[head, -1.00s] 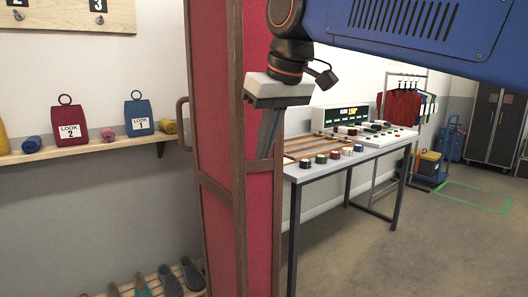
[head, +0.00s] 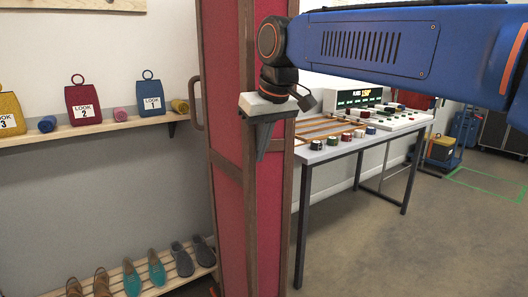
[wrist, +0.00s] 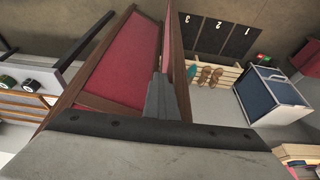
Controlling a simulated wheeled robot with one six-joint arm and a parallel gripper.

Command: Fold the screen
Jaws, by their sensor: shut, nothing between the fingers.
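The screen (head: 225,120) stands upright in the head view, with red panels in brown wooden frames and a handle (head: 195,103) on its left edge. Its panels stand at an angle to each other, close together. In the wrist view its red panel (wrist: 125,62) spreads to the left of the fingers, and another panel shows nearly edge-on (wrist: 178,40). My gripper (head: 261,155) is shut and empty, fingers pointing down, in front of the screen's right part in the head view. It also shows in the wrist view (wrist: 163,82). I cannot tell whether the fingers touch the frame.
A table (head: 330,150) with small coloured rolls and a lit display stands right of the screen. A shelf (head: 100,132) with tagged bags is on the left, with a shoe rack (head: 160,280) below.

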